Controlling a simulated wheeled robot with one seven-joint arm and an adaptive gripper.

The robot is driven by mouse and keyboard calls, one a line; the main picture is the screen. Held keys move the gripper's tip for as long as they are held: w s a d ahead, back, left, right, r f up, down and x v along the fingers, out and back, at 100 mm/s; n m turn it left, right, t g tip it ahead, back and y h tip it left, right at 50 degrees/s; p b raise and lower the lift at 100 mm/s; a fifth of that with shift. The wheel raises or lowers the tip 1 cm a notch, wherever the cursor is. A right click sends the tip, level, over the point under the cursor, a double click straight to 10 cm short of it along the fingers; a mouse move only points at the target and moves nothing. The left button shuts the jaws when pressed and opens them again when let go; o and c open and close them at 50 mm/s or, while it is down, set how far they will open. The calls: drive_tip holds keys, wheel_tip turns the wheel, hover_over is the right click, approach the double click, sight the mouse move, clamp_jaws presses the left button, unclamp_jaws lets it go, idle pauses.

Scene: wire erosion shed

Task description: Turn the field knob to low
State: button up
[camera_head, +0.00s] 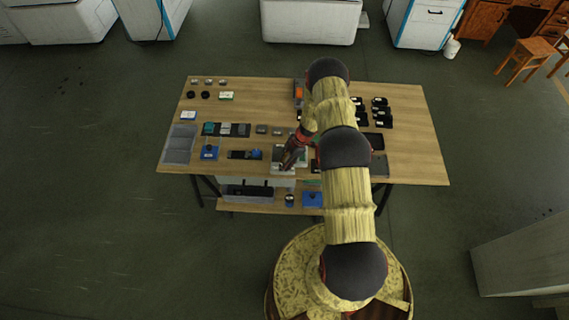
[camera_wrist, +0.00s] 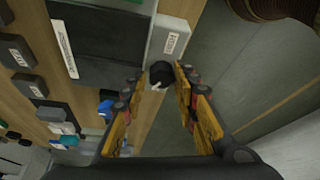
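A black round knob (camera_wrist: 161,73) with a white pointer mark on its lower edge shows in the wrist view. It sits on the front of a light grey housing (camera_wrist: 158,50). A white label (camera_wrist: 171,43) is above it in the picture; its lettering is too small to read surely. My gripper (camera_wrist: 157,79) is open, with one finger on each side of the knob and visible gaps between. In the head view my gripper (camera_head: 291,157) is at the front edge of the table, by the grey housing (camera_head: 281,168); the knob cannot be made out there.
The wooden table (camera_head: 258,98) holds several small parts. A grey tray (camera_head: 181,143) is at its left end, and several black items (camera_head: 379,110) are at the right. A lower shelf (camera_head: 255,208) carries blue items (camera_head: 312,199).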

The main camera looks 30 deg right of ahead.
drive_tip(key=o, duration=0.3)
drive_tip(key=shift+s, duration=0.1)
drive_tip(key=shift+o, duration=0.2)
drive_tip(key=v, duration=1.2)
drive_tip(key=shift+a, duration=0.1)
